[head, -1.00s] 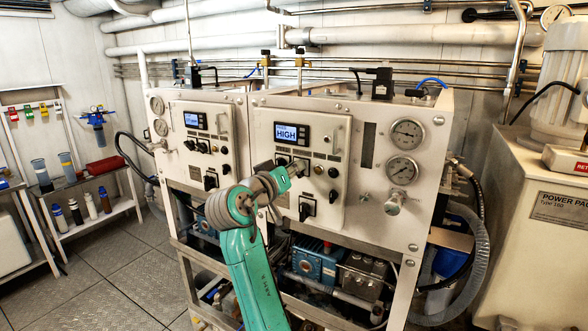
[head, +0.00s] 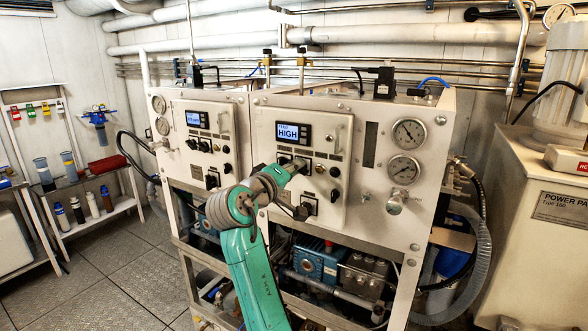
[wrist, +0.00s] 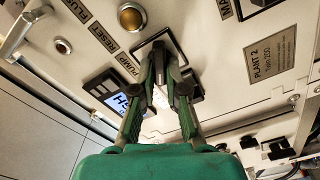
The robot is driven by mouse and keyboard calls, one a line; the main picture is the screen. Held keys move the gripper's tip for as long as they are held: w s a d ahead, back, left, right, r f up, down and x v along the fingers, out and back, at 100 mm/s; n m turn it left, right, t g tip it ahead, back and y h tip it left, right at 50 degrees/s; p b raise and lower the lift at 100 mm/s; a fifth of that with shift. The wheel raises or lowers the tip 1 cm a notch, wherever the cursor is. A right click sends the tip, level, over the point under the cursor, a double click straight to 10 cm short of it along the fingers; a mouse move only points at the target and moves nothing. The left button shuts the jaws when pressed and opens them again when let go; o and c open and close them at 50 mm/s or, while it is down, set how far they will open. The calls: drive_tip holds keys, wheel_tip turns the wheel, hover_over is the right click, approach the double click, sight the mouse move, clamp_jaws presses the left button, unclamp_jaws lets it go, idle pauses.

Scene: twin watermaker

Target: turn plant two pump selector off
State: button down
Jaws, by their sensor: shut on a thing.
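The plant two panel (head: 330,205) is the right-hand white panel, with a lit display (head: 291,132) reading HIGH. In the wrist view, a "PLANT 2" plate (wrist: 270,55) is on the same panel. My gripper (head: 297,165) is at the row of controls below the display. In the wrist view, the fingers of my gripper (wrist: 165,65) are shut around the pump selector next to the "PUMP" label (wrist: 127,64). Part of its square backing plate (wrist: 170,42) shows. The selector's knob is mostly hidden between the fingers, so I cannot tell its angle.
A round brass-coloured button (wrist: 131,16) and a smaller button (wrist: 62,45) are close by. A large black selector (head: 309,207) sits lower on the panel. The plant one panel (head: 205,145) is to the left. A valve knob (head: 394,206) protrudes at right.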

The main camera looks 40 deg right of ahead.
drive_tip(key=shift+d, duration=0.15)
drive_tip(key=c, duration=1.2)
unclamp_jaws()
drive_tip(key=shift+d, duration=0.1)
drive_tip(key=v, duration=1.2)
